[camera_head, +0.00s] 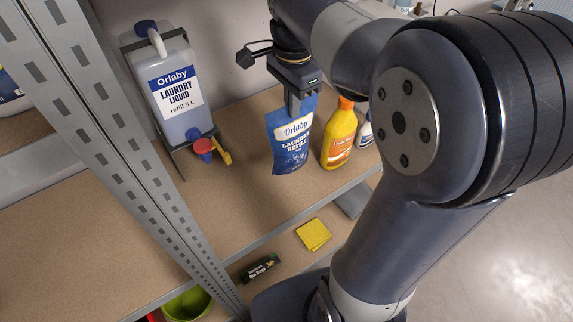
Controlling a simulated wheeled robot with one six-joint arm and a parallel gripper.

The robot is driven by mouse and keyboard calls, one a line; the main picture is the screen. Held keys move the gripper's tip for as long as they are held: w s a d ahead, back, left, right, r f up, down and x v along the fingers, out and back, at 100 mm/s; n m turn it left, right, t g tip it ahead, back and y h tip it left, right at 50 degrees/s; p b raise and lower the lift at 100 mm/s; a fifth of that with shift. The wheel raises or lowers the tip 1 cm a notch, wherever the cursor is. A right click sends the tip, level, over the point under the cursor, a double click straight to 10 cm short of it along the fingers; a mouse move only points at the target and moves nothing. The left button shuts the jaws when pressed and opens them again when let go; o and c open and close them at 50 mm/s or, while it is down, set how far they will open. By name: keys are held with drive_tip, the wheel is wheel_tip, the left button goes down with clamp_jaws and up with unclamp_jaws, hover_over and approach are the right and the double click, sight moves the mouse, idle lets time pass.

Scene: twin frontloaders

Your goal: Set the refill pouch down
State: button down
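The blue Orlaby laundry refill pouch (290,142) is upright over the shelf board (245,195). My gripper (297,105) comes down from above and is shut on the top edge of the pouch. From this one view I cannot tell whether the pouch's bottom touches the board or hangs just above it. My arm crosses the right half of the view and hides part of the shelf there.
An Orlaby laundry liquid container (176,95) with a red tap (204,147) stands left of the pouch. A yellow bottle (340,134) stands close on its right. A yellow cloth (313,235) and a bin bag box (260,267) lie lower. A metal post (125,150) rises at left.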

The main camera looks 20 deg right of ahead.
sight(292, 137)
wheel_tip(292, 137, down, 10)
drive_tip(key=shift+r, duration=0.25)
drive_tip(key=shift+f, duration=0.15)
drive_tip(key=c, duration=1.6)
unclamp_jaws()
drive_tip(key=shift+c, duration=0.2)
wheel_tip(292, 137, up, 12)
drive_tip(key=shift+r, duration=0.1)
